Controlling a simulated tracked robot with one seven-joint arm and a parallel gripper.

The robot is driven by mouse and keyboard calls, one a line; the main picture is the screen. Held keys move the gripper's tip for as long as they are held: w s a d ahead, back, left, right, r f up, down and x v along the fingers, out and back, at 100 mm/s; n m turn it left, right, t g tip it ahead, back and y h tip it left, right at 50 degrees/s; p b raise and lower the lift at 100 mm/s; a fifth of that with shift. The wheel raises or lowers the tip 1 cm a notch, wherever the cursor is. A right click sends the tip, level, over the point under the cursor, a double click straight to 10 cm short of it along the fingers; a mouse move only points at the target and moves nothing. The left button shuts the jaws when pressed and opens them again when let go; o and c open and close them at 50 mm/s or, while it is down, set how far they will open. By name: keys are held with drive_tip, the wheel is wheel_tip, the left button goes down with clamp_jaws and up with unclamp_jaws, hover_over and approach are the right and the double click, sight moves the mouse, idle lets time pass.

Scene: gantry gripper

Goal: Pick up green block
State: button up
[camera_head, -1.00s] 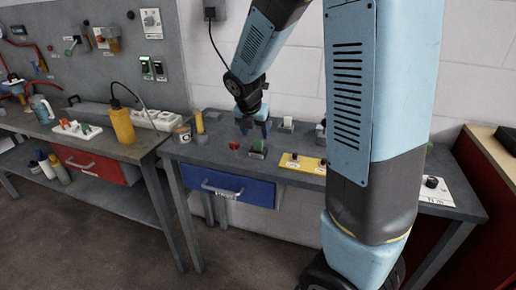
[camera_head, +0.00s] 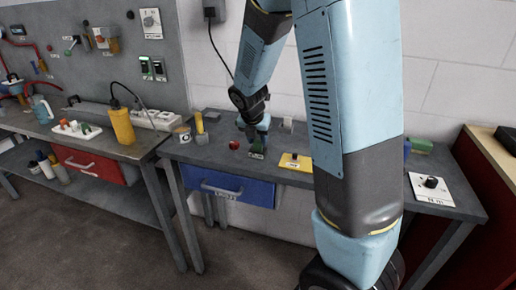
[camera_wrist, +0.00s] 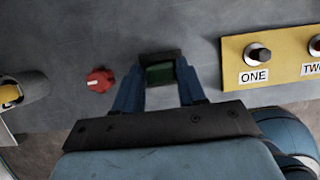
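The green block (camera_wrist: 160,74) sits in a small dark holder (camera_wrist: 160,56) on the bench, seen between my fingers in the wrist view. My gripper (camera_wrist: 159,68) is open, with one blue finger on each side of the block. Whether the fingers touch it I cannot tell. In the head view my gripper (camera_head: 256,142) points down right over the holder and hides most of the block.
A red knob (camera_wrist: 100,80) stands left of my gripper on the bench. A yellow panel (camera_wrist: 275,58) with buttons labelled ONE and TWO lies to the right. A blue drawer (camera_head: 225,186) is under the bench. A yellow cylinder (camera_head: 199,123) stands at the back left.

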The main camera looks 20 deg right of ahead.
drive_tip(key=c, duration=0.6)
